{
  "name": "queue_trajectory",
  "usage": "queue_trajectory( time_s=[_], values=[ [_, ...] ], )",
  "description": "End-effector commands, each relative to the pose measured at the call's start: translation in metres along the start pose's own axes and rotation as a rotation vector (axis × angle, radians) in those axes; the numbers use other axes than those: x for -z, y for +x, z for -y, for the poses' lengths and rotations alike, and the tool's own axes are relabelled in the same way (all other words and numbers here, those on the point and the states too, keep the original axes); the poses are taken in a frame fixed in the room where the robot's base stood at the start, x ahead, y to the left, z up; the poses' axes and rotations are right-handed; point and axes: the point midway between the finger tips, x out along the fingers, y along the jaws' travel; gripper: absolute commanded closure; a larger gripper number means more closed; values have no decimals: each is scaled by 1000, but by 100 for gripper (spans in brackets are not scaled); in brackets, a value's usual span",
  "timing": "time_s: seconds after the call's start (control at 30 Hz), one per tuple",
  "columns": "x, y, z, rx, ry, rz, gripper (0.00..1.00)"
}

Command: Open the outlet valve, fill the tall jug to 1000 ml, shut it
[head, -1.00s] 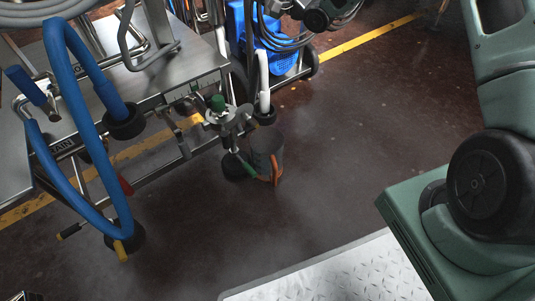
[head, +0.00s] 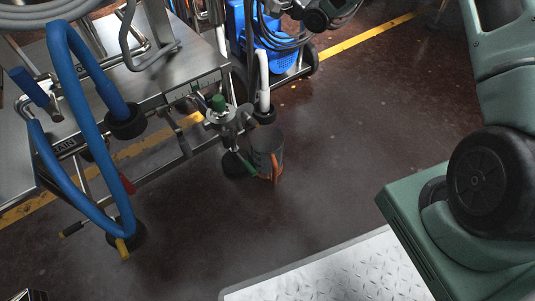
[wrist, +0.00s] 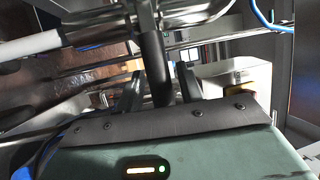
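The tall jug (head: 266,146) is a dark grey, see-through vessel with an orange handle. It stands upright low beside the steel cart in the head view. Its fill level cannot be read. Just left of it is a pipe fitting with a green knob (head: 218,103); a short green lever (head: 246,165) shows lower down. I cannot tell which part is the outlet valve or whether it is open. My gripper (wrist: 158,80) shows in the wrist view with its dark fingers apart. A black bar lies between or just beyond them; contact is unclear. No fingers show clearly in the head view.
The steel cart (head: 185,62) carries a thick blue hose (head: 88,105) that loops down its front. A metal tread plate (head: 335,275) lies in front. The dark floor right of the jug is clear.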

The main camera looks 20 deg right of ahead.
Motion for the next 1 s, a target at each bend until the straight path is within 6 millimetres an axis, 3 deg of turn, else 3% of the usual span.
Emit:
queue_trajectory(
  time_s=[0.03, 0.1, 0.13, 0.47, 0.5, 0.53, 1.0],
  values=[
    [0, 0, 0, 0, 0, 0, 78],
    [0, 0, 0, 0, 0, 0, 98],
    [0, 0, 0, 0, 0, 0, 100],
    [0, 0, 0, 0, 0, 0, 100],
    [0, -2, -8, 2, -6, 0, 100],
    [0, 0, 0, 1, -3, 0, 100],
    [0, 5, 23, -71, -164, 36, 100]
  ],
)
